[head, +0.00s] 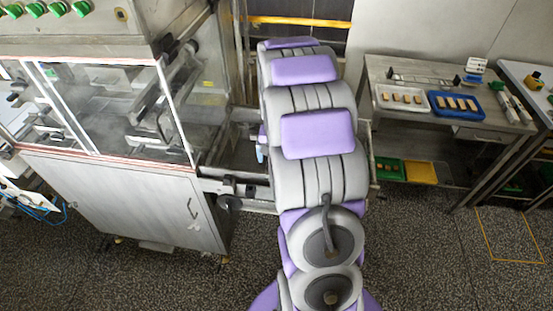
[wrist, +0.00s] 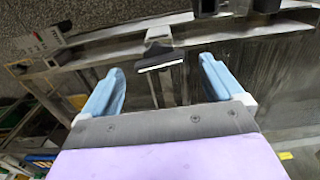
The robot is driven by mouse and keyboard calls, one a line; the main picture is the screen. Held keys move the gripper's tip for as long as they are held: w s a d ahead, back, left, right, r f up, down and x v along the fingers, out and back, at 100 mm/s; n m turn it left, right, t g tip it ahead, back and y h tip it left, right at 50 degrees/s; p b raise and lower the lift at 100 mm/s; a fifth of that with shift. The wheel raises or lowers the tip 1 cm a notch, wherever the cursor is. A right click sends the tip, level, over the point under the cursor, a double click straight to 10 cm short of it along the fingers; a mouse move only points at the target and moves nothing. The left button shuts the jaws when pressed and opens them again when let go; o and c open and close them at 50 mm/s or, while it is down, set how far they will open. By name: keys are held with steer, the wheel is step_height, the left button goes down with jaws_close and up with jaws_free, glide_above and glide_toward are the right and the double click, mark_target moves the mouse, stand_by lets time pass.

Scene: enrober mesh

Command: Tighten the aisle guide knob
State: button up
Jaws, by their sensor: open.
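In the wrist view, my gripper (wrist: 163,66) has two pale blue fingers spread wide apart with nothing held between them. A black T-shaped handle with a pale front edge (wrist: 160,58) shows between the fingertips, apart from both; I cannot tell whether it is the aisle guide knob. In the head view, a dark round knob (head: 229,202) sits on the rail bracket beside the machine, left of my arm. Only a blue bit of my gripper (head: 260,153) shows there; my arm hides the rest.
A glass-fronted steel machine (head: 110,185) stands at left, with metal rails (head: 245,186) reaching toward my arm. A steel table (head: 440,125) at right carries a white tray (head: 402,107) and a blue tray (head: 432,112) of small pieces. The speckled floor at lower right is clear.

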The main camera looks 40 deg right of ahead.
step_height(320, 180, up, 15)
steer(key=p, duration=0.1)
steer(key=shift+r, duration=0.15)
steer(key=shift+w, duration=0.15)
